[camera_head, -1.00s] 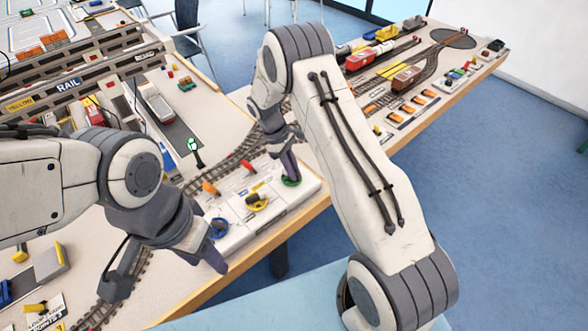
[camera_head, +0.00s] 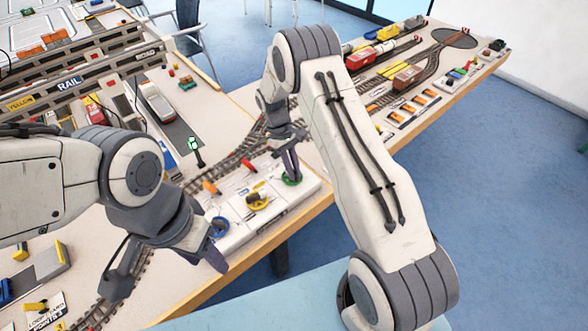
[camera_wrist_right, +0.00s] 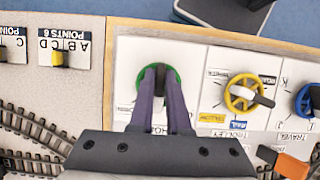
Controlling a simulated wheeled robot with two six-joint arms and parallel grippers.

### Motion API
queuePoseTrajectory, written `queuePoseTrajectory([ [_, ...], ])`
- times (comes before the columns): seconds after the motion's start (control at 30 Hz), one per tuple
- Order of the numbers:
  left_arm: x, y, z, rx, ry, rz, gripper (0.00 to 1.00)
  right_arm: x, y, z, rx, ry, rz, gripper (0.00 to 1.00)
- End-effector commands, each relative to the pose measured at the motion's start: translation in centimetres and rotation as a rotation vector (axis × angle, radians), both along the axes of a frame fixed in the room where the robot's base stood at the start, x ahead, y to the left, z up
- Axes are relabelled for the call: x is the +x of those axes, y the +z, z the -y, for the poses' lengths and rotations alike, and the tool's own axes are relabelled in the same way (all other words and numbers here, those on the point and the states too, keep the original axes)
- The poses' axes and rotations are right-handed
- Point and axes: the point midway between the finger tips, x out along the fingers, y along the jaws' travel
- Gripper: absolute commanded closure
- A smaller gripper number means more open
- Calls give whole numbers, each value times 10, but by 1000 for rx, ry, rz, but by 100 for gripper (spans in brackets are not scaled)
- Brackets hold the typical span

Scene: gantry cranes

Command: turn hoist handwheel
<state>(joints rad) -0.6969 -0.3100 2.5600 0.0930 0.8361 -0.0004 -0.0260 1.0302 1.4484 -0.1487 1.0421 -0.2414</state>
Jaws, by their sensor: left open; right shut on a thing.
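The hoist handwheel is the green wheel (camera_head: 292,182) at the right end of a white control panel (camera_head: 240,232). In the right wrist view it (camera_wrist_right: 140,77) has a dark grip across its middle, and the label beside it is partly hidden. My right gripper (camera_head: 290,176) reaches down onto the wheel. Its fingers (camera_wrist_right: 160,72) are shut on the dark grip from both sides. My left gripper (camera_head: 165,273) is open and empty, its fingers wide apart left of the panel, near the table's front edge.
A yellow wheel (camera_wrist_right: 240,93) and a blue wheel (camera_head: 218,228) share the panel. An orange lever (camera_head: 211,188) and a red lever (camera_head: 249,166) stand behind them. Track (camera_head: 232,160) runs behind the panel. The gantry crane (camera_head: 75,82) stands at the back left.

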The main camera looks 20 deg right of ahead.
Motion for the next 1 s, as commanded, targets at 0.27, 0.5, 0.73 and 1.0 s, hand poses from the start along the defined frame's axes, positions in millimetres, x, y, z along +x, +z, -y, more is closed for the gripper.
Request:
queuePoseTrajectory([
  [0.27, 0, 0, 0, 0, 0, 0, 50, 3, 2, 0, 0, 2, 9, 55],
  [0.5, 0, 0, 0, 0, 0, 0, 50, 2, 1, 0, 0, 3, 4, 55],
  [0.73, 0, -7, 0, 0, 0, 0, 50, 12, 25, -4, 0, 2, 10, 55],
  [1.0, 0, -15, 0, 0, 0, 0, 50, 31, 74, -11, 0, 4, 11, 55],
])
